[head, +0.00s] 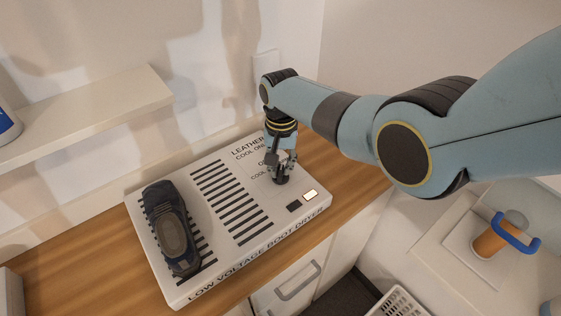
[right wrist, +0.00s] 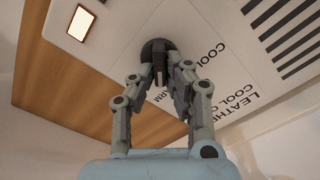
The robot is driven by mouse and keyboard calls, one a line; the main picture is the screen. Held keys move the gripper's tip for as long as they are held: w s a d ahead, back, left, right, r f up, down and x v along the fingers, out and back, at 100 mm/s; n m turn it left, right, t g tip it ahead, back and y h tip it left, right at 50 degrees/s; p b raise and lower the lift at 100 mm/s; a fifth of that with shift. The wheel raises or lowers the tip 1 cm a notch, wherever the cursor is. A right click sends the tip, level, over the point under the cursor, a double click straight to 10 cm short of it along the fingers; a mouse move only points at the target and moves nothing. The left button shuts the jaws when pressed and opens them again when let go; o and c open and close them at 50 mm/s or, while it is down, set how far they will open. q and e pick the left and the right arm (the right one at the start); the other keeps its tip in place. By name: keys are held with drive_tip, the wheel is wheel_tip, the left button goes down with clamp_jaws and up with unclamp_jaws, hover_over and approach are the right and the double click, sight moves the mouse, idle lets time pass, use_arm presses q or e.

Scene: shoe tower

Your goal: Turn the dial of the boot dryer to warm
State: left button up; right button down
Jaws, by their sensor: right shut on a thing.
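The boot dryer (head: 228,225) is a white slotted box lying on a wooden counter. Its dark round dial (right wrist: 158,48) shows in the right wrist view, with a raised grip bar across it. My right gripper (head: 281,178) comes down on the dial from above; in the right wrist view its fingertips (right wrist: 160,72) are shut on the bar. Printed words "COOL" and "WARM" are beside the dial, partly hidden by the fingers. I cannot tell which word the dial points to. A lit window (head: 311,194) is near the dryer's front right corner. My left gripper is not in view.
A dark shoe (head: 171,229) lies on the dryer's left slots. A dark square (head: 294,206) is next to the lit window. A white shelf (head: 85,116) is at upper left. An orange and blue object (head: 497,237) stands at right. Bare wooden counter (head: 352,190) lies right of the dryer.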

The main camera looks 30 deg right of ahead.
sight(282, 167)
drive_tip(key=shift+m, duration=0.5)
drive_tip(key=c, duration=1.4)
unclamp_jaws()
drive_tip(key=shift+o, duration=0.2)
wheel_tip(282, 167, up, 12)
